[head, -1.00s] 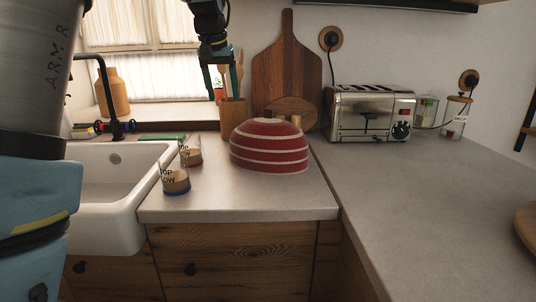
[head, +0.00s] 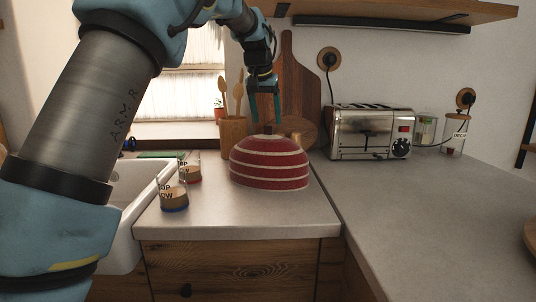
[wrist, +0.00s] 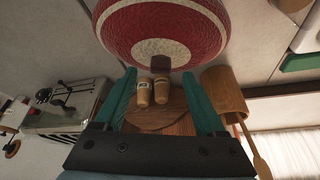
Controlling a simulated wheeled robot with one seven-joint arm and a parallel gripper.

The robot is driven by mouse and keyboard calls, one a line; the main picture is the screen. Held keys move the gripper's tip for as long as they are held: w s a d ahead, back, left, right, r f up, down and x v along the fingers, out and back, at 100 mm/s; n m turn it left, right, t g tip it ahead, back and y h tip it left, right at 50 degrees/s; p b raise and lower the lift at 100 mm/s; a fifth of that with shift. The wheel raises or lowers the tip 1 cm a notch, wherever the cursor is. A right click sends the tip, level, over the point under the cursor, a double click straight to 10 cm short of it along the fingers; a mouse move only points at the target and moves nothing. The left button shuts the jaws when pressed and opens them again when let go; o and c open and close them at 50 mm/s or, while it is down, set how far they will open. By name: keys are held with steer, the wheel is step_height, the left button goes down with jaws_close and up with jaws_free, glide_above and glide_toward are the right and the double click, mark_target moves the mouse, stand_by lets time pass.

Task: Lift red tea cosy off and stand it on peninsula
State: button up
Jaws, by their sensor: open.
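The red tea cosy (head: 269,165) with cream stripes stands upright like a dome on the counter left of the corner. A small brown knob on its top (wrist: 161,62) shows in the wrist view. My gripper (head: 266,119) is open and empty just above the cosy's top. In the wrist view, the fingertips (wrist: 160,74) are spread to either side of the knob, and I cannot tell whether they touch anything. Whatever is under the cosy is hidden. The peninsula (head: 430,205) is the grey worktop on the right, with its near and middle part bare.
Two labelled glasses (head: 174,197) stand left of the cosy, near the sink (head: 130,215). A utensil pot (head: 232,137), cutting boards (head: 300,75) and two small shakers (wrist: 152,92) are behind it. A toaster (head: 372,133) and jars stand at the back right. A shelf (head: 400,14) hangs above.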

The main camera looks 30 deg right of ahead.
steer(key=x, duration=0.3)
steer(key=shift+f, duration=0.15)
jaws_close()
stand_by(0.5)
